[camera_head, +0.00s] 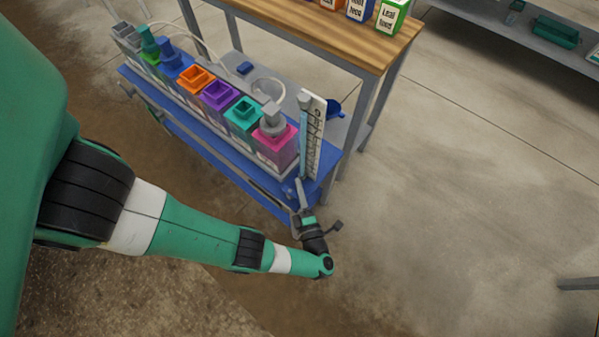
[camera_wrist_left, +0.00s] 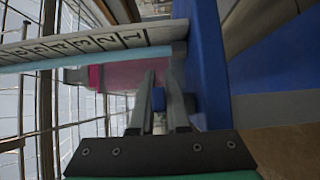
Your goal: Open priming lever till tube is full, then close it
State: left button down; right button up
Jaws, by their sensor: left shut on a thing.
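The clear tube (camera_head: 304,130) stands upright at the right end of the blue skid (camera_head: 185,118), beside a white numbered scale (camera_head: 316,130). Light blue shows along most of the tube's visible length; I cannot tell its exact level. In the left wrist view the tube (camera_wrist_left: 95,58) runs sideways along the scale (camera_wrist_left: 80,44). My left gripper (camera_head: 299,188) is at the foot of the tube. In the wrist view its fingers (camera_wrist_left: 158,100) are shut on a small blue piece (camera_wrist_left: 158,96), seemingly the priming lever. The fingers hide most of it. My right gripper is out of view.
Several tanks with coloured lids line the skid, the pink tank (camera_head: 277,148) nearest the tube. A blue part (camera_head: 334,108) sits behind the scale. A wooden-topped table (camera_head: 340,40) with boxes stands behind.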

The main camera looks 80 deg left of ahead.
pick_arm(q)
jog(key=shift+g, duration=0.3)
jog(key=c, duration=0.9)
grip_release()
